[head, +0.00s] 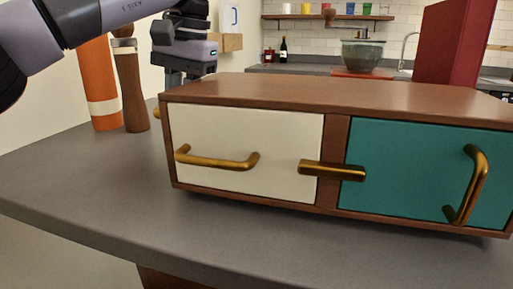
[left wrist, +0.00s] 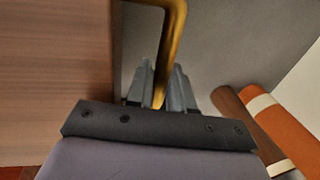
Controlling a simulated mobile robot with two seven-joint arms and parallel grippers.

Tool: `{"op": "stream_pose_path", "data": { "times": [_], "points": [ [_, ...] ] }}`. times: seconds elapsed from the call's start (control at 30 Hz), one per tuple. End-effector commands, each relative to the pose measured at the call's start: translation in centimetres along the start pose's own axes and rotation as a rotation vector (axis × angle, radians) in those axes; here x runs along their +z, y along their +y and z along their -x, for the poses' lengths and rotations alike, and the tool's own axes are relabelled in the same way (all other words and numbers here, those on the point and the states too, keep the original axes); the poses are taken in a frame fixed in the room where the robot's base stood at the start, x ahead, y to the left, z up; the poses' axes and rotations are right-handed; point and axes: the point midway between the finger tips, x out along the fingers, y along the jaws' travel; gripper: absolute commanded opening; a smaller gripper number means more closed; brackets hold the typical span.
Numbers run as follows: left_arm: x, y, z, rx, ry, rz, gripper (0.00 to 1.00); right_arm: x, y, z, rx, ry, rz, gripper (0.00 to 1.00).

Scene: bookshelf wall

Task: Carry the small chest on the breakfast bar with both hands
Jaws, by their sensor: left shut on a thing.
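The small chest (head: 260,90) is brown wood with a cream front (head: 240,130) at left and a teal front (head: 420,165) at right, both with brass handles. It is over the grey breakfast bar (head: 100,190); I cannot tell whether its underside touches the bar. My left gripper (head: 173,80) is at the chest's left end, its fingertips partly hidden behind the chest. In the left wrist view the left gripper (left wrist: 163,92) is shut on the brass side handle (left wrist: 174,40), beside the chest's wooden top (left wrist: 60,80). My right gripper is not in view.
An orange cylinder (head: 100,85) with a pale band and a brown wooden mill (head: 131,90) stand on the bar left of the chest. A tall dark red object (head: 455,40) rises behind the chest at right. A green bowl (head: 362,55) is farther back. The bar's front left is clear.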

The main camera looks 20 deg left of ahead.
Motion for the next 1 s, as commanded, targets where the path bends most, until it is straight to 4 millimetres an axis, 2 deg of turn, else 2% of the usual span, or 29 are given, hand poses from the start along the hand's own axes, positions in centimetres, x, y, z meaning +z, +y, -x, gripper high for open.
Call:
{"op": "stream_pose_path", "data": {
  "times": [0.33, 0.37, 0.4, 0.43, 0.77, 1.0],
  "points": [
    [0.0, 0.3, -1.5, 0.000, 0.002, 0.001, 0.00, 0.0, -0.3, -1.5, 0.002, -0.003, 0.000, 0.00],
    [0.0, 0.3, -1.4, 0.000, 0.000, 0.000, 0.31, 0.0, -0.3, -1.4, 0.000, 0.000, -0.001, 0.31],
    [0.0, 0.2, -1.4, 0.000, 0.000, 0.000, 0.44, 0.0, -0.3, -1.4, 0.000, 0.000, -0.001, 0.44],
    [0.0, 0.2, -1.4, 0.000, 0.000, 0.000, 0.47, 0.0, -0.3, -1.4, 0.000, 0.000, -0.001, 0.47],
    [0.0, 0.3, -1.2, 0.000, 0.001, -0.001, 0.47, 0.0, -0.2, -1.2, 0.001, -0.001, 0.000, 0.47],
    [0.0, 0.0, 0.3, 0.001, 0.001, -0.002, 0.47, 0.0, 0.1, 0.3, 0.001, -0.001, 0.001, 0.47]
  ]
}}
